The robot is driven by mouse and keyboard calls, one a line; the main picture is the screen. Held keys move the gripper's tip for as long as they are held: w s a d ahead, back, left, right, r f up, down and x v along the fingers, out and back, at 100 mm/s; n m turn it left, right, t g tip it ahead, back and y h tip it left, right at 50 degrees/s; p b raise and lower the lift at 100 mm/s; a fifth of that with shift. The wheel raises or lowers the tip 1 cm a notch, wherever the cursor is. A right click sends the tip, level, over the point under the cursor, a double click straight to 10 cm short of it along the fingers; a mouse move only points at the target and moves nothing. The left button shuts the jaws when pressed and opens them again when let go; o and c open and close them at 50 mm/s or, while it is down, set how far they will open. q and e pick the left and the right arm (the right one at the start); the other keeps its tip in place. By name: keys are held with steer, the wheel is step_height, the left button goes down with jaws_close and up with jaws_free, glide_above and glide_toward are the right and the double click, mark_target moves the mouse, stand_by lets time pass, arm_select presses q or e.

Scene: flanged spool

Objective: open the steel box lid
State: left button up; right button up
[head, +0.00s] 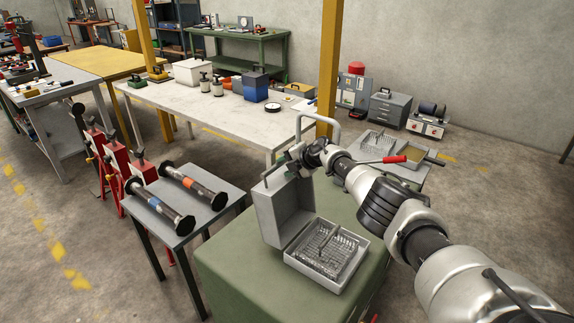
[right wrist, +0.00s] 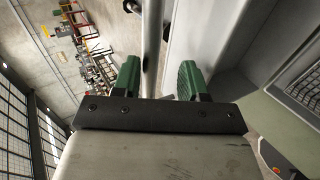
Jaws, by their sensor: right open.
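The steel box stands on a green-topped bench. Its lid (head: 277,212) is swung up and stands about upright along the left side of the box base (head: 327,277). The base is open and shows a metal rack inside. My right gripper (head: 291,170) is at the top edge of the raised lid. In the right wrist view, its two green fingers (right wrist: 158,82) are apart, with a thin metal bar (right wrist: 152,40) in the gap between them. I cannot tell whether the fingers touch it. The lid's grey face (right wrist: 205,45) is close beside the right finger. My left gripper is not in view.
A small table (head: 190,185) at the left holds two dark flanged spools. A long white worktable (head: 225,118) with bins and canisters stands behind. Grey trays (head: 378,141) lie beyond my right arm. A yellow post (head: 329,70) rises behind the bench. Bare green bench top surrounds the box.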

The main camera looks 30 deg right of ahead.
steer(key=shift+r, duration=0.1)
steer(key=shift+s+d+r+p, duration=0.2)
steer(key=shift+r+p, duration=0.1)
steer(key=shift+p, duration=0.1)
steer(key=p+v, duration=0.2)
steer(key=v, duration=0.8)
steer(key=shift+p, duration=0.4)
steer(key=shift+s+f, duration=0.1)
